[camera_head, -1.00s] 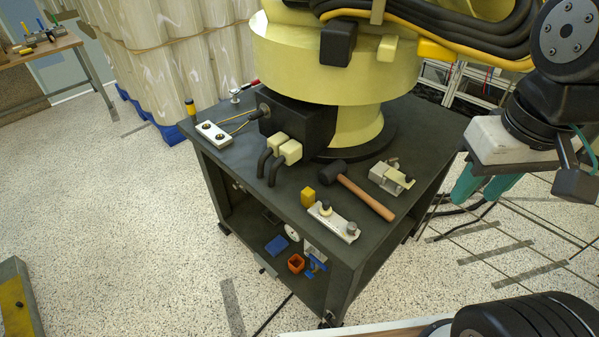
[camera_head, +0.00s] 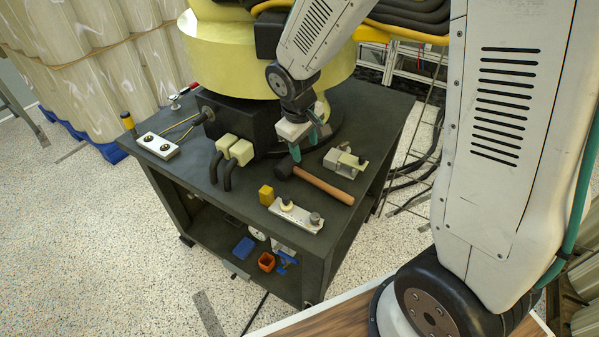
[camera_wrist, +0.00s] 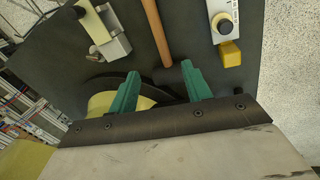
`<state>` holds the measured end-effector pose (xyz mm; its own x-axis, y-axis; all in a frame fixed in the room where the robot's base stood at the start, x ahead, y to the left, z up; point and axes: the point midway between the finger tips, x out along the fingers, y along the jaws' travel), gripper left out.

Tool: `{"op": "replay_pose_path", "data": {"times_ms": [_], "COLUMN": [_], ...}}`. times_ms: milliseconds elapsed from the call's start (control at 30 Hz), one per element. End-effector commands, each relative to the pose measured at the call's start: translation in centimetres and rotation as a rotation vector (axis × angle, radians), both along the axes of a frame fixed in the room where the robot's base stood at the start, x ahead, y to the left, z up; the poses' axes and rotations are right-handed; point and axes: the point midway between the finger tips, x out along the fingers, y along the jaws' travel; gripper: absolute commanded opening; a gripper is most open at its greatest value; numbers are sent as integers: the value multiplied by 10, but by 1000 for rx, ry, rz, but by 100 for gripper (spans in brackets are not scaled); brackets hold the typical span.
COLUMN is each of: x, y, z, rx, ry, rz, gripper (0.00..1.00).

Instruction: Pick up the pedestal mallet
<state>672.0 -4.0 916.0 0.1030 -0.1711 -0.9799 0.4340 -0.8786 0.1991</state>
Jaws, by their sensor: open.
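The mallet has a brown wooden handle (camera_head: 325,186) and a dark head (camera_head: 285,169). It lies on the dark top of the pedestal (camera_head: 225,196), with its head toward the yellow robot base. In the wrist view the handle (camera_wrist: 157,30) runs up from between the fingers, and the dark head (camera_wrist: 170,77) lies between and beyond the green fingertips. My gripper (camera_head: 306,148) is over the pedestal near the mallet head, fingers pointing down. In the wrist view my gripper (camera_wrist: 162,80) is open and empty. The height gap to the mallet is hard to judge.
A metal clamp block (camera_head: 345,160) lies right of the mallet. A plate with knobs (camera_head: 296,215) and a yellow block (camera_head: 266,195) lie in front. The yellow robot base (camera_head: 225,60) and a black box with pale connectors (camera_head: 235,148) stand close behind and left.

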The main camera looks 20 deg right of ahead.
Motion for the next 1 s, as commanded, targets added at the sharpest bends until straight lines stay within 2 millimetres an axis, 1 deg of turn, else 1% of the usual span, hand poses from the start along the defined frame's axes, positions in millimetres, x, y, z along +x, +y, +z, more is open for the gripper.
{"op": "replay_pose_path", "data": {"times_ms": [33, 100, 200, 333, 567, 800, 900, 1000], "x": [6, 14, 19, 23, 26, 33, 34, 35], "y": [4, 8, 12, 13, 6, -5, -6, -6], "z": [-17, -32, -47, -60, -85, -118, -125, -128], "rx": [-3, -4, -4, -4, -4, -5, -4, -3], "ry": [12, 15, 17, 18, 19, 20, 18, 17], "rz": [24, 52, 78, 90, 88, 88, 88, 88], "gripper": [49, 49, 49, 49, 49, 49, 49, 49]}}
